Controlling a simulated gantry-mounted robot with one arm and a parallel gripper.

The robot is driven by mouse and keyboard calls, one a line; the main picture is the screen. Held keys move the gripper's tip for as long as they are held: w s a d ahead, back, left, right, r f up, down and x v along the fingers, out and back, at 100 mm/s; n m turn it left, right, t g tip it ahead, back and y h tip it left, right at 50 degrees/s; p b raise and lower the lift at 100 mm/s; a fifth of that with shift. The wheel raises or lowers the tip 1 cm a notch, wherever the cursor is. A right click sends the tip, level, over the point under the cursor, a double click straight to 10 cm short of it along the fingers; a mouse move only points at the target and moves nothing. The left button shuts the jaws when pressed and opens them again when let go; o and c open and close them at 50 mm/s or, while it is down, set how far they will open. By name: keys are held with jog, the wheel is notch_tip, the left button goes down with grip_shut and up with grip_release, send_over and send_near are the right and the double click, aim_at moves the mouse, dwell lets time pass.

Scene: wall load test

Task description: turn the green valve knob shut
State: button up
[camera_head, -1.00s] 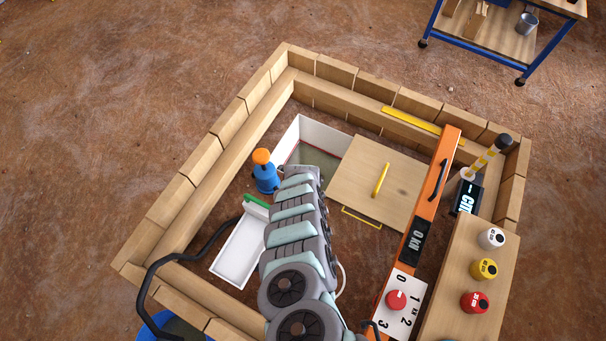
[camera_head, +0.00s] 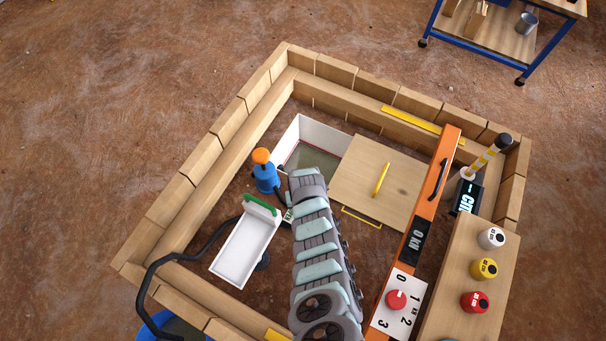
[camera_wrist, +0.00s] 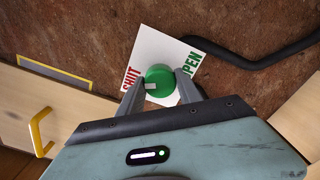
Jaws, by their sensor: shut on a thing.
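The green valve knob (camera_wrist: 160,75) sits on a white plate (camera_wrist: 150,46) in the wrist view. The plate has red SHUT lettering at its left and green OPEN lettering at its right. A pale pointer mark on the knob faces left, towards the SHUT side. My gripper (camera_wrist: 159,82) has one finger on each side of the knob and is shut on it. In the head view my arm hides the knob and gripper; only a corner of the lettered plate (camera_head: 289,214) shows beside the arm.
A black hose (camera_wrist: 250,62) runs close by the plate. A wooden lid (camera_head: 372,178) and an orange beam (camera_head: 430,210) lie right. Timber walls (camera_head: 235,118) enclose the area.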

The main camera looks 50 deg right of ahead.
jog(key=shift+f+n, duration=0.1)
jog(key=shift+n, duration=0.7)
jog(key=o, duration=1.4)
jog(key=shift+c, duration=0.2)
notch_tip(320, 180, up, 11)
jog(key=p, duration=0.3)
